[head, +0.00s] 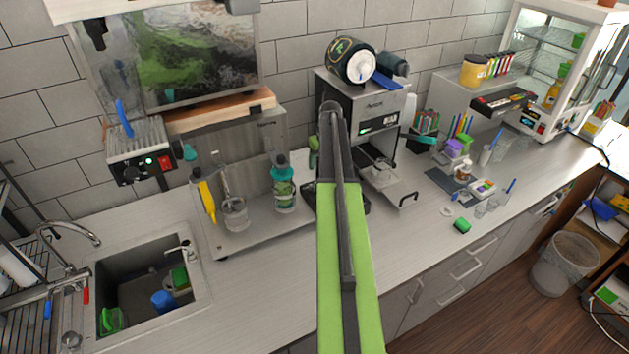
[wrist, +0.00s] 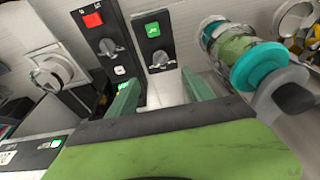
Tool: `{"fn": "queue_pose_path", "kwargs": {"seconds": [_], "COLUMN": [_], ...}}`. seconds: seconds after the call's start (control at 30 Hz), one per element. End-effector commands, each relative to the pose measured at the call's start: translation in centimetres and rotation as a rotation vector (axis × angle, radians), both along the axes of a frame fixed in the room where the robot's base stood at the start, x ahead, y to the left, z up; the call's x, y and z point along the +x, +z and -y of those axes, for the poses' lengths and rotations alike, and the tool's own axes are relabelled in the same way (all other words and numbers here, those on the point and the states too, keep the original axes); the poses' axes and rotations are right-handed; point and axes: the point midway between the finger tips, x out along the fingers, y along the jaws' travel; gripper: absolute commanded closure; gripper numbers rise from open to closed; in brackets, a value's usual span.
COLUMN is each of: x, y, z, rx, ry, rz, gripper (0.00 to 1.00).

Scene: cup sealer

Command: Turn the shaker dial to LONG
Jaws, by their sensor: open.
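In the wrist view, my gripper (wrist: 163,90) is open, its two green fingers apart with nothing between them. Just beyond the fingertips stands a black panel (wrist: 152,40) with a green switch and a black dial (wrist: 160,60). To its left, another black panel (wrist: 88,40) has a red switch and a second black dial (wrist: 107,47). The fingers look apart from both dials. The markings are too small to read, so I cannot tell which dial has LONG or its setting. In the head view my arm hides most of my gripper.
The head view shows a sink (head: 145,290) at left, a steel machine (head: 365,120) behind my arm and a glass cabinet (head: 545,70) at right. The front counter right of the sink is clear.

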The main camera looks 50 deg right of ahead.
Motion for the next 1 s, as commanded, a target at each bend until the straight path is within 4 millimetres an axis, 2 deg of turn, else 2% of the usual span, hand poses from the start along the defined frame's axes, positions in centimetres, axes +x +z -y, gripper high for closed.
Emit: {"fn": "queue_pose_path", "kwargs": {"seconds": [0.03,0.2,0.33,0.53,0.67,0.87,1.0], "x": [-0.1,-1.1,-1.5,-1.6,-1.4,-0.5,0.5], "y": [0.0,0.6,1.0,1.1,0.3,-2.7,-5.6], "z": [1.5,4.0,4.8,4.8,4.7,4.3,3.8], "rx": [0.016,0.025,0.012,0.005,0.004,0.004,0.005], "ry": [0.128,0.558,0.731,0.78,0.779,0.78,0.779], "rz": [0.013,0.1,0.151,0.166,0.165,0.164,0.163], "gripper": [0.4,0.4,0.4,0.4,0.4,0.4,0.4]}}
